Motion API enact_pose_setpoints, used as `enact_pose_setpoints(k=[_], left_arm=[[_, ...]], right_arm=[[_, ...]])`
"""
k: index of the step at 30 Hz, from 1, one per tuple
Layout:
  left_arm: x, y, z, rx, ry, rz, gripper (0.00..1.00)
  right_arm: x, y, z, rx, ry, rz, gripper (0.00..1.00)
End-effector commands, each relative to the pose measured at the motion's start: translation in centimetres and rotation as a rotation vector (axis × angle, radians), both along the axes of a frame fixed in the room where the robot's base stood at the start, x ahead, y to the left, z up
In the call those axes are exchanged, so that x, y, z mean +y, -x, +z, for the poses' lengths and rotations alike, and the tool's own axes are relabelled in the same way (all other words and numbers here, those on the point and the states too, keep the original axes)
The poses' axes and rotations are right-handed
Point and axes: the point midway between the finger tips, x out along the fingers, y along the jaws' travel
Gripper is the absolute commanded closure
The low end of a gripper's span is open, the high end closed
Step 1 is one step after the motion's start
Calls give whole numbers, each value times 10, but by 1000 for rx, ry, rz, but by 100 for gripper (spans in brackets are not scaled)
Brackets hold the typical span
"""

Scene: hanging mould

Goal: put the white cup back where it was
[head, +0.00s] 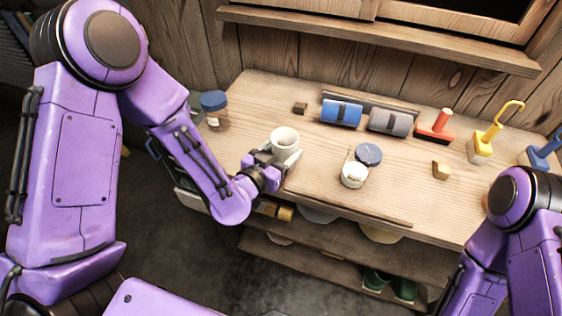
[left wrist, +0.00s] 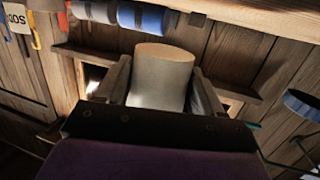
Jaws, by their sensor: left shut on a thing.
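The white cup (head: 285,140) is in my left gripper (head: 274,153) over the left part of the wooden workbench (head: 270,90). In the left wrist view the cup (left wrist: 162,75) sits between the two fingers (left wrist: 160,92), which are shut on it. The cup looks upright in the head view; I cannot tell whether its base touches the bench. My right arm (head: 510,240) shows at the lower right, but its gripper is out of view.
A blue-lidded jar (head: 214,108) stands left of the cup. A white jar (head: 353,174) and a blue lid (head: 368,154) are to its right. Blue (head: 341,112) and grey (head: 388,122) rolls, a red stamp-like tool (head: 434,128) and a yellow tool (head: 482,147) line the back.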

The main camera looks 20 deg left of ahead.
Motion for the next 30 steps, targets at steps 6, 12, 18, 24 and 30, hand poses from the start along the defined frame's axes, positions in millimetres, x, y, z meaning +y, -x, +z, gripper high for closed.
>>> enact_pose_setpoints(k=[6,12,18,24,30], left_arm=[[8,-11,-28,3,0,0,68],[7,-11,-45,-2,1,-1,68],[7,-11,-46,-2,1,-1,68],[7,-11,-49,-1,0,-1,10],[7,-11,-49,-1,0,0,7]], right_arm=[[0,0,3,0,0,0,0],[0,0,3,0,0,0,0],[0,0,2,0,0,0,0],[0,0,-1,0,0,0,0],[0,0,-1,0,0,0,0]])
